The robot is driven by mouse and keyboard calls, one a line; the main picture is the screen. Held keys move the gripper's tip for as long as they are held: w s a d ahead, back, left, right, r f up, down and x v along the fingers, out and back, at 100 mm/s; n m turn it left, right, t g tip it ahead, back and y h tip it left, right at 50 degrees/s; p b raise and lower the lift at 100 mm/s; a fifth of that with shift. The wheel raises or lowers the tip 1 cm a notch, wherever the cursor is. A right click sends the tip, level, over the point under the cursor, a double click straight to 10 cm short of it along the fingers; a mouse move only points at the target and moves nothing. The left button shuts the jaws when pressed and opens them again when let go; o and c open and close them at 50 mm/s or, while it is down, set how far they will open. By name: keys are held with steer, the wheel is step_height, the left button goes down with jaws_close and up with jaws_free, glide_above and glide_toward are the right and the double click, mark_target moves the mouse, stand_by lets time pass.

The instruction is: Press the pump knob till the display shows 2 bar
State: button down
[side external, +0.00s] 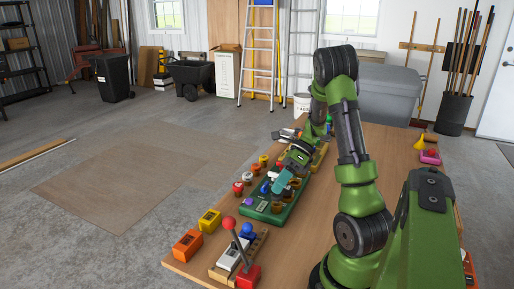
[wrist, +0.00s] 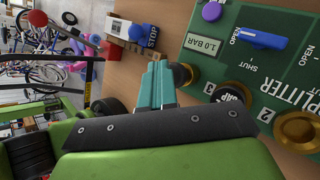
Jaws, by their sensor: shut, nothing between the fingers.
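A green splitter board (wrist: 240,70) fills the right of the wrist view; it also shows on the table in the side view (side external: 256,215). Its white display (wrist: 203,46) appears to read 1.0 BAR. A round purple knob (wrist: 211,11) is near the display; in the side view the purple part (side external: 247,202) is at the board's near left. A dark, brass-edged knob (wrist: 182,75) is right beside my teal fingertips, partly hidden by them. I cannot tell which knob is the pump knob, or whether the fingers touch the dark one. My gripper (wrist: 158,67) is shut and empty; it shows above the board (side external: 282,182).
A blue lever (wrist: 262,38) and brass-coloured round fittings (wrist: 297,128) stand on the board. A blue STOP block (wrist: 144,34) is near the fingertips. Orange (side external: 187,245) and yellow (side external: 209,221) boxes and a red-knobbed lever (side external: 229,224) stand at the table's near end.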

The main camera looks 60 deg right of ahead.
steer(key=shift+r, duration=1.85)
steer(key=shift+r, duration=2.5)
